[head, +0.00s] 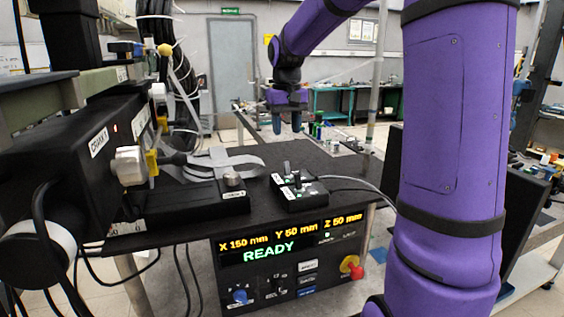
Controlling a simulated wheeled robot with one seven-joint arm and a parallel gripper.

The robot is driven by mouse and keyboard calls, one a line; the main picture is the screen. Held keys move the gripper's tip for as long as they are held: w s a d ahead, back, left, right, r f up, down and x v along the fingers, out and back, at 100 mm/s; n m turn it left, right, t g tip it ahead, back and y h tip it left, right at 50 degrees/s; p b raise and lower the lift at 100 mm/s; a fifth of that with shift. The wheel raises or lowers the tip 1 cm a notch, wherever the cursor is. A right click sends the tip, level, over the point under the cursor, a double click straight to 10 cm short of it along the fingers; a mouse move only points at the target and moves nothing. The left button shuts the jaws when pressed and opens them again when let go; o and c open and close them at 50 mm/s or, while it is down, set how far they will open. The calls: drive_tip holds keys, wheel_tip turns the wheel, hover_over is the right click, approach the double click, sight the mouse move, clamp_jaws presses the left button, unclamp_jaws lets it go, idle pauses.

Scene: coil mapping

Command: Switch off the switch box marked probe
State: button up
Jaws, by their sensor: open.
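My gripper (286,122) hangs over the far part of the black table, fingers pointing down, apart, with nothing visible between them. I cannot read the word probe on anything in view. A small black box (300,196) with a short upright lever or knob on top and pale markings sits near the table's front edge. To its left, a low black box (236,204) has a grey knob (233,179) on top and a small white label too small to read surely. My gripper is well behind and above both boxes, touching neither.
A black unit (70,150) with a white label and thick cables stands at left. A grey ribbon cable (235,162) lies on the black table (345,165). Below the front edge, a control panel (275,255) reads READY, with a red knob (356,271). My purple arm covers the right.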

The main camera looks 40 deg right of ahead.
sight(286, 163)
wheel_tip(286, 163, down, 11)
drive_tip(key=shift+r, duration=0.15)
idle(0.4)
clamp_jaws()
